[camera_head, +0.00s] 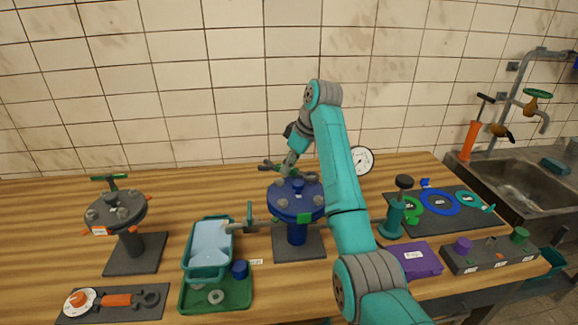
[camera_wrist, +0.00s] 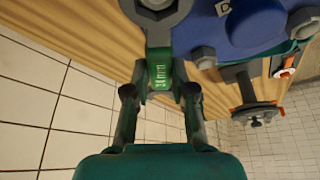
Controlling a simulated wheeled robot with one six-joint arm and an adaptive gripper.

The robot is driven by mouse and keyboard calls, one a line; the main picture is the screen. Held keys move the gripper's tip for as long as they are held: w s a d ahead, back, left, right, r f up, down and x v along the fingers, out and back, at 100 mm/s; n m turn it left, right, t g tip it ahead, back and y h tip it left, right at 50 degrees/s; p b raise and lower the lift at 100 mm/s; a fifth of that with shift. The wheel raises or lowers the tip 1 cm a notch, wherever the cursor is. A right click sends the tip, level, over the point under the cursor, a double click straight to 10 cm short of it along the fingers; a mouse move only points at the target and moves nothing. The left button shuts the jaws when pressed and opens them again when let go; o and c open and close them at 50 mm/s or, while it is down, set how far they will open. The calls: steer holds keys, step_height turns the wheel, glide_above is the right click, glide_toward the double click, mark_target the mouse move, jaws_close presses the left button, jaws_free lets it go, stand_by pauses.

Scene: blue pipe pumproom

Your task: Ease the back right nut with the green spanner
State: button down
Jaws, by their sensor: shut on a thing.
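The blue flange (camera_head: 297,205) stands on a dark base plate mid-bench, with grey nuts around its top. In the wrist view the flange (camera_wrist: 240,38) fills the upper right, with a grey nut (camera_wrist: 203,57) near its edge. My gripper (camera_head: 288,167) is at the back of the flange. In the wrist view my gripper (camera_wrist: 160,93) is shut on the green handle of the spanner (camera_wrist: 160,72). The spanner's grey head is at the top edge, around or over a nut (camera_wrist: 155,3); the frame cuts it off, so the seating is unclear.
A grey flanged valve (camera_head: 117,212) stands left. A gauge (camera_head: 361,160), a purple block (camera_head: 420,262) and a dark mat (camera_head: 462,228) are right.

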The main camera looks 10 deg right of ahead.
steer(key=shift+r, duration=1.8)
steer(key=w+d+r+m+t+h, duration=0.2)
steer(key=w+d+m+h, duration=0.3)
steer(key=m, duration=0.7)
steer(key=shift+y, duration=0.4)
steer(key=shift+s+d+f, duration=0.2)
steer(key=shift+s+f, duration=0.1)
steer(key=shift+f, duration=0.35)
steer(key=shift+s+d+f, duration=0.15)
steer(key=shift+s+f, duration=0.2)
steer(key=shift+f, duration=0.25)
steer(key=shift+s+d+f, duration=0.2)
steer(key=shift+s+f, duration=0.1)
steer(key=shift+f, duration=0.35)
steer(key=shift+f, duration=1.1)
